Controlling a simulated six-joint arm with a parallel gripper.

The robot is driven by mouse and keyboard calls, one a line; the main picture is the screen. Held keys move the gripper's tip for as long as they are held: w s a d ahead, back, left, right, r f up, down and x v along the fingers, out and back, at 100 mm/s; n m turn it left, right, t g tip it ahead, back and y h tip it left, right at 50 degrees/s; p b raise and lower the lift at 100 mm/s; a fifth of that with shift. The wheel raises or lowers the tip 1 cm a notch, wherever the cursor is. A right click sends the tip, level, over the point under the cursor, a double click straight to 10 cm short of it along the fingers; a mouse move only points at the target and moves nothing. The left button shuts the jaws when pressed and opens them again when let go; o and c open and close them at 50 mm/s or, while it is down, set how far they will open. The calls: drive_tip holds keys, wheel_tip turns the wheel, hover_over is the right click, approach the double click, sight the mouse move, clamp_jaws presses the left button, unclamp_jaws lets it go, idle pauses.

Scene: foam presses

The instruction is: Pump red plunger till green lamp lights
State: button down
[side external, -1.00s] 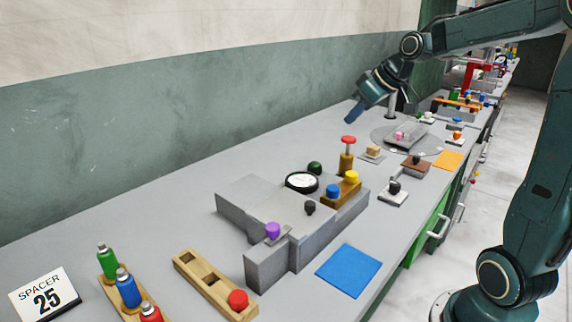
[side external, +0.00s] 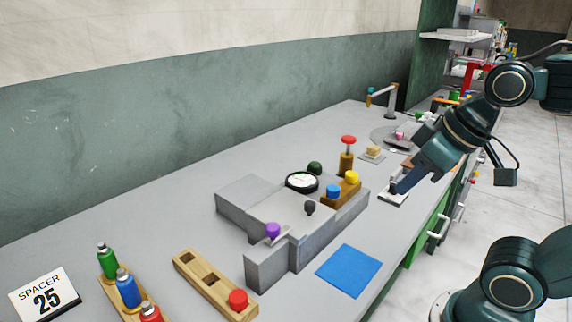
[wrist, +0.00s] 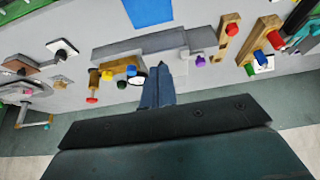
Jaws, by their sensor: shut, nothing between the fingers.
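The red plunger (side external: 348,140) is a red knob on a brass post behind the grey press block; its knob stands raised. In the wrist view the red plunger (wrist: 92,99) is left of my fingers. The green lamp (side external: 314,168) is a dark green dome beside the dial gauge (side external: 302,182) and looks unlit. My gripper (side external: 396,188) is shut and empty, to the right of the plunger and apart from it in the side view. In the wrist view its closed fingers (wrist: 160,66) show in the middle.
The grey press block (side external: 240,205) carries blue (side external: 333,191), yellow (side external: 351,177), black and purple knobs. A white plate (side external: 393,199) is partly hidden by my gripper. A blue mat (side external: 348,271), a wooden rack (side external: 205,282) and colored bottles stand nearer. The back-left bench is clear.

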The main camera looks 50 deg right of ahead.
drive_tip(key=shift+s+a+f, duration=0.1)
drive_tip(key=shift+s+f, duration=0.15)
drive_tip(key=shift+s, duration=0.25)
drive_tip(key=shift+w+r, duration=0.1)
drive_tip(key=shift+w, duration=0.05)
drive_tip(key=w+d+r+t, duration=0.1)
drive_tip(key=w+d+r, duration=0.2)
drive_tip(key=w+d, duration=0.45)
drive_tip(key=w+d+r, duration=0.2)
drive_tip(key=w+d, duration=0.3)
drive_tip(key=w, duration=0.6)
drive_tip(key=w+d+f+t, duration=0.1)
drive_tip(key=w+d+f, duration=0.1)
drive_tip(key=d, duration=0.9)
drive_tip(key=w+d+f+t, duration=0.1)
drive_tip(key=w+d, duration=0.1)
drive_tip(key=d, duration=1)
drive_tip(key=shift+w+d+f, duration=0.2)
drive_tip(key=shift+d+f, duration=0.05)
drive_tip(key=shift+f, duration=0.15)
drive_tip(key=shift+f, duration=0.1)
